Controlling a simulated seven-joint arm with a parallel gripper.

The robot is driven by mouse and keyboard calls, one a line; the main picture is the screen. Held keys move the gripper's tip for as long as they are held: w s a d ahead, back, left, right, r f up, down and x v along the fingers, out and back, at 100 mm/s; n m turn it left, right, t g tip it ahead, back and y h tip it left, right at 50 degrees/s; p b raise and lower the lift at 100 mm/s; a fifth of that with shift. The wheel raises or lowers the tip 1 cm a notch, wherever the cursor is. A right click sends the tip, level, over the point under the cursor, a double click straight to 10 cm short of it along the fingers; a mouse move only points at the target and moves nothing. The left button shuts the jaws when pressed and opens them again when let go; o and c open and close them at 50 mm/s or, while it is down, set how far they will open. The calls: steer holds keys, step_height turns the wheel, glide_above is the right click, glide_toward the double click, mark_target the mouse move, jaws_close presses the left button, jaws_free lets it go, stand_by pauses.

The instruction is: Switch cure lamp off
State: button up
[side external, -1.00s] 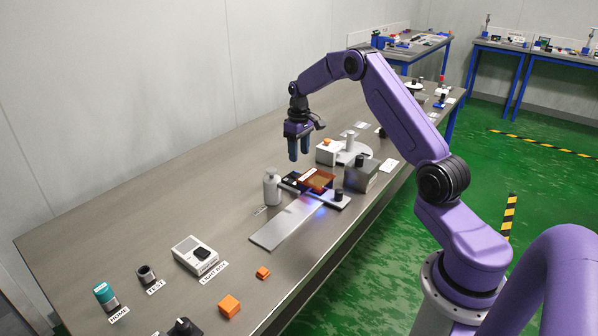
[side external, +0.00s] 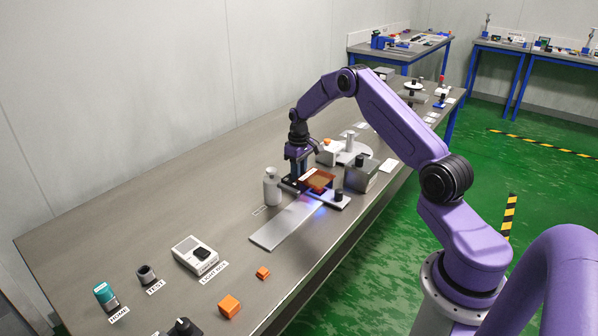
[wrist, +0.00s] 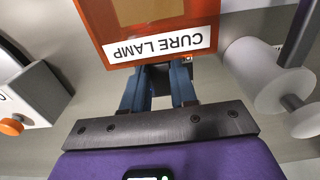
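The cure lamp (side external: 319,181) has an orange see-through hood and stands over a long flat grey plate (side external: 285,226). A blue-violet glow shows under the hood, so the lamp is lit. My gripper (side external: 296,177) points down at the lamp's left back side. In the wrist view the hood with its "CURE LAMP" label (wrist: 160,46) lies just beyond my gripper (wrist: 162,78). Its two blue fingers are apart, with a gap between them. A small dark part shows between the fingertips; I cannot tell whether they touch it. The lamp's switch is not clearly seen.
A grey box with an orange button (side external: 327,152) stands behind, and a dark grey block (side external: 361,175) to the right. The bench's left back area is clear.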

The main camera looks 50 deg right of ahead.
jaws_close()
steer(key=shift+w+r+g, duration=0.1)
steer(key=shift+w+g, duration=0.15)
steer(key=shift+g, duration=0.45)
steer(key=shift+w+g, duration=0.2)
steer(key=shift+g, duration=0.5)
steer(key=shift+r+g, duration=0.1)
steer(key=shift+g, duration=0.4)
steer(key=o, duration=0.7)
jaws_free()
steer(key=shift+o, duration=0.2)
steer(key=shift+w+r, duration=0.1)
steer(key=shift+w+r, duration=0.1)
steer(key=shift+r, duration=0.15)
step_height(320, 180, up, 9)
steer(key=shift+w, duration=0.3)
